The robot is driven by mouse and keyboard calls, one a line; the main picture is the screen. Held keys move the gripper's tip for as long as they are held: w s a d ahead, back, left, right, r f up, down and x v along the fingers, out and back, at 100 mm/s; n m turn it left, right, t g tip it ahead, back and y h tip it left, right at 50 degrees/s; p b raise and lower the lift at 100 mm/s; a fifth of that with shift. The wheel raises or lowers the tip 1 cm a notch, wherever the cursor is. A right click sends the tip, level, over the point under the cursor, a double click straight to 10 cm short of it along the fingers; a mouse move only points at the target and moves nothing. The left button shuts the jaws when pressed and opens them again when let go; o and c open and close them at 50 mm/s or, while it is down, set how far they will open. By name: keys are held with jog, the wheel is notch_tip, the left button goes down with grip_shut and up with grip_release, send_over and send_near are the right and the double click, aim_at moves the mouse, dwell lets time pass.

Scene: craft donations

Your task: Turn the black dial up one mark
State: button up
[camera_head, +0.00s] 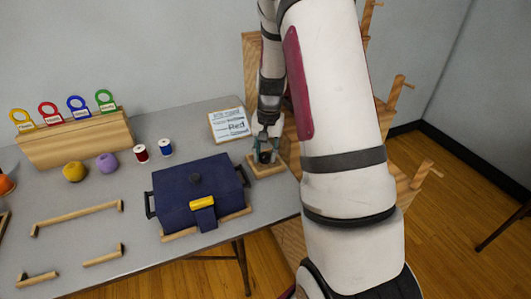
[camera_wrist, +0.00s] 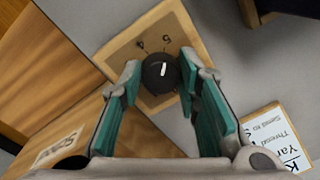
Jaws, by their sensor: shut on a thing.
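The black dial (camera_wrist: 158,82) sits on a square wooden base (camera_wrist: 118,50), with a short white pointer line on its top. The marks 4 and 5 show on the plate above it in the wrist view. The pointer is directed roughly toward the 5; its exact alignment is hard to tell. My gripper (camera_wrist: 160,72) has teal-padded fingers on both sides of the dial and is shut on it. In the head view my gripper (camera_head: 265,150) is over the wooden base (camera_head: 268,170) at the table's right edge, and hides the dial.
A navy box (camera_head: 185,188) with a yellow-and-blue latch stands left of the base. A printed card (camera_head: 229,125) is behind it. Red (camera_head: 141,153) and blue (camera_head: 166,148) thread spools, yarn balls and a wooden rack (camera_head: 75,140) with coloured rings are farther left. Wooden pegs (camera_head: 420,176) stick out at right.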

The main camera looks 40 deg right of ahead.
aim_at(268, 156)
jog(key=o, duration=1.2)
jog(key=shift+r, duration=0.1)
jog(key=r, duration=1.1)
jog(key=shift+s+d+r, duration=0.25)
jog(key=shift+s+r, duration=0.05)
jog(key=shift+r, duration=0.1)
